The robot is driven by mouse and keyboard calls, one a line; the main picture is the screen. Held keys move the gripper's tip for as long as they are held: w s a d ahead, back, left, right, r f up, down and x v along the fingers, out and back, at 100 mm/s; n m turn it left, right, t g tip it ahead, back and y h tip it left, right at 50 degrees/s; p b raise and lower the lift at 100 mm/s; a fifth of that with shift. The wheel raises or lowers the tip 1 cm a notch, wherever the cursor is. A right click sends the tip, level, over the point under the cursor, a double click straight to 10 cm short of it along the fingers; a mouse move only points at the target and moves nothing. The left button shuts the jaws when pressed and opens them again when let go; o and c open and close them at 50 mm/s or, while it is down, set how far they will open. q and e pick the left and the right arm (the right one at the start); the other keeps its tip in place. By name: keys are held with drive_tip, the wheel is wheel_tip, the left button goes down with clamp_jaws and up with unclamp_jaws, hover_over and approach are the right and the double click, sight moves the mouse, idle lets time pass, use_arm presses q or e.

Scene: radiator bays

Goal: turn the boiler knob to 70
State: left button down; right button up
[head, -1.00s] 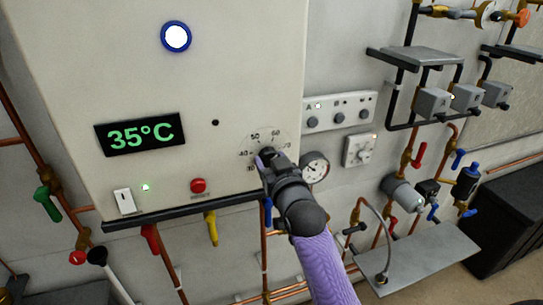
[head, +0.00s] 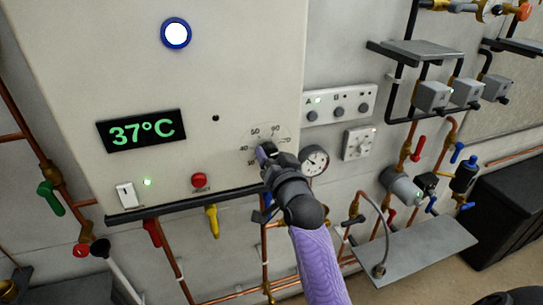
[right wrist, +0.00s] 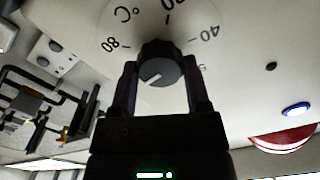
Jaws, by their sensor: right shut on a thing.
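The boiler knob (right wrist: 160,64) is dark and round, with a pale pointer line on its face. In the right wrist view it sits between the two fingers of my right gripper (right wrist: 162,82), which is shut on it. The line slants to the lower left there; I cannot tell which number it marks. In the head view my right gripper (head: 266,154) hides most of the knob. Dial numbers around 40 to 70 show beside it. The boiler (head: 90,60) has a display (head: 141,130) reading 37°C. My left gripper is not in view.
A red button (head: 199,181) and a white switch (head: 127,195) are on the boiler's lower front. A round gauge (head: 314,160) is close to the right of my gripper. Pipes and a yellow lever (head: 211,218) hang below. A switch panel (head: 340,105) is on the wall.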

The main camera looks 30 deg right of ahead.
drive_tip(key=shift+f, duration=0.15)
drive_tip(key=o, duration=1.3)
drive_tip(key=b+v, duration=0.2)
drive_tip(key=v, duration=0.8)
drive_tip(key=shift+d, duration=0.1)
